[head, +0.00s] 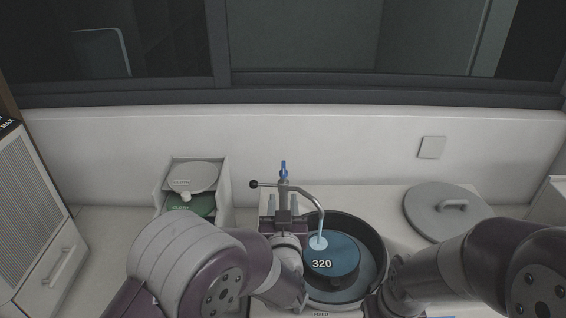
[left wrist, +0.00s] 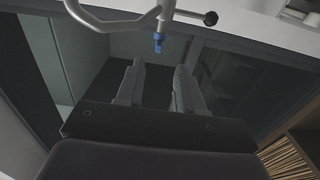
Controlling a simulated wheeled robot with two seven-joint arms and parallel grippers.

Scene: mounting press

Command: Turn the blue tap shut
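The blue tap (head: 283,169) stands upright on top of a grey pipe with a curved spout (head: 312,198). Pale water runs from the spout onto a blue disc marked 320 (head: 332,252). My left gripper (head: 284,201) is just below and in front of the tap, its fingers apart and empty. In the left wrist view the blue tap (left wrist: 158,42) lies beyond the fingertips of the left gripper (left wrist: 158,68), roughly in line with the gap, not visibly touched. My right arm comes in from the right; its gripper is not visible.
The disc sits in a dark round basin (head: 375,250). A black ball-ended lever (head: 254,184) sticks out left of the pipe. A grey lid with a handle (head: 445,212) lies at the right. A holder with round discs (head: 193,178) stands at the left. A wall is behind.

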